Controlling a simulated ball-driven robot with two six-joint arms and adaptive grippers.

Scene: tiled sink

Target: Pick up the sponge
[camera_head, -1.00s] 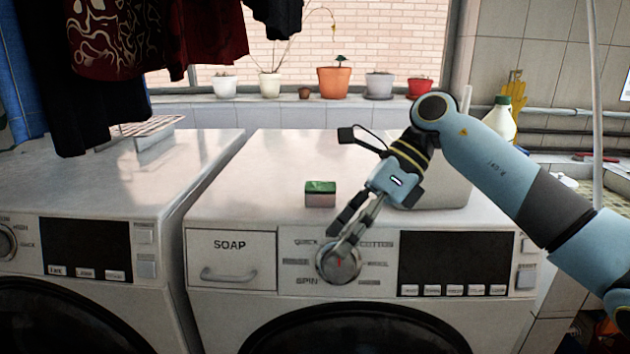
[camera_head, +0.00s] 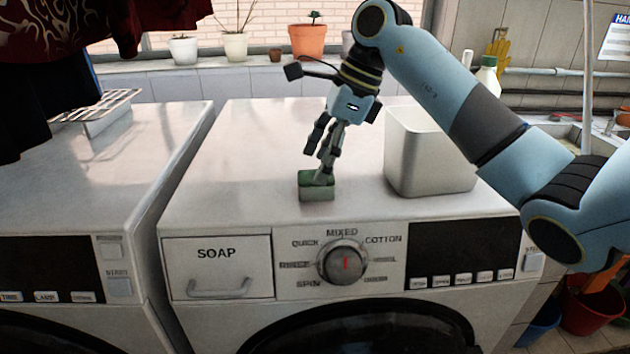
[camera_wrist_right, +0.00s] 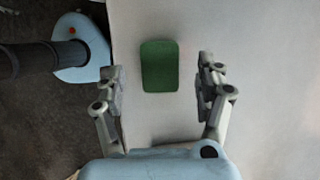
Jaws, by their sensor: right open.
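The sponge (camera_head: 316,190) is a small block with a green top and a paler lower part. It lies on top of the right washing machine, near its front edge. My right gripper (camera_head: 318,168) is above the sponge, pointing down, and its fingers overlap the sponge in the head view. In the right wrist view the green sponge (camera_wrist_right: 159,66) lies between the two spread fingers of my right gripper (camera_wrist_right: 160,85), slightly ahead of them, with a gap on each side. The gripper is open and empty. My left gripper is not in view.
A white bin (camera_head: 428,160) stands on the right machine, right of the sponge. A wire rack (camera_head: 100,108) lies on the left machine. Dark clothes (camera_head: 60,60) hang at upper left. Potted plants (camera_head: 307,42) line the sill. The machine top (camera_head: 240,160) left of the sponge is clear.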

